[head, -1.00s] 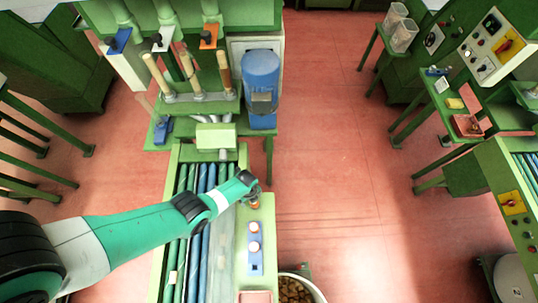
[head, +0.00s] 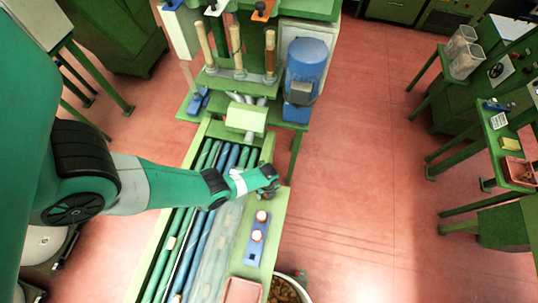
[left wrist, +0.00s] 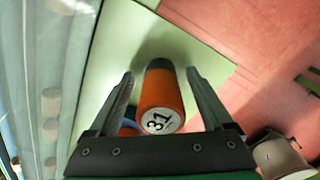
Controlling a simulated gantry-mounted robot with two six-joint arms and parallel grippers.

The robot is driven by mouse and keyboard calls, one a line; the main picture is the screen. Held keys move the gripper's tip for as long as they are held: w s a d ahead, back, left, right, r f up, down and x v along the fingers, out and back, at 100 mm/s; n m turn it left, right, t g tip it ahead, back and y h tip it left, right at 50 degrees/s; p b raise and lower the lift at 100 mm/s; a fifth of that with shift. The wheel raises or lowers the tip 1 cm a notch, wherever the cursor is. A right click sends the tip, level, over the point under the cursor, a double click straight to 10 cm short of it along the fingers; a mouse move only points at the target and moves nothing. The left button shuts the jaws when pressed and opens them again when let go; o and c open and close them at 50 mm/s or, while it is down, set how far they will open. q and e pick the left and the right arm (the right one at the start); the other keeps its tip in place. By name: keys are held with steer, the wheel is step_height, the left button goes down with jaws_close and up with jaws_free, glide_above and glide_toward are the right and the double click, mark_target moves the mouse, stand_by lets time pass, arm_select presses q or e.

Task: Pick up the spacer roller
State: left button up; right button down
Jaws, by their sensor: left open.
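The roller (left wrist: 162,98), an orange cylinder with a dark far end and a white end face marked "31", stands on the green ledge (left wrist: 130,45) in the left wrist view. I take it for the spacer roller. My left gripper (left wrist: 159,80) is open, with one finger on each side of it and small gaps showing. In the head view my left gripper (head: 270,190) is over the ledge beside the machine's rods, and the roller is hidden there. My right gripper is not in view.
A blue holder (head: 253,250) with two white-topped orange pieces (head: 262,216) sits on the ledge just nearer. Green and blue rods (head: 190,235) lie left of it under a clear cover. A tub of corks (head: 288,289) stands at lower right. A blue motor (head: 303,72) stands behind.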

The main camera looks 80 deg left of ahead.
arm_select(q)
steer(key=shift+r, duration=0.15)
jaws_close()
stand_by(0.4)
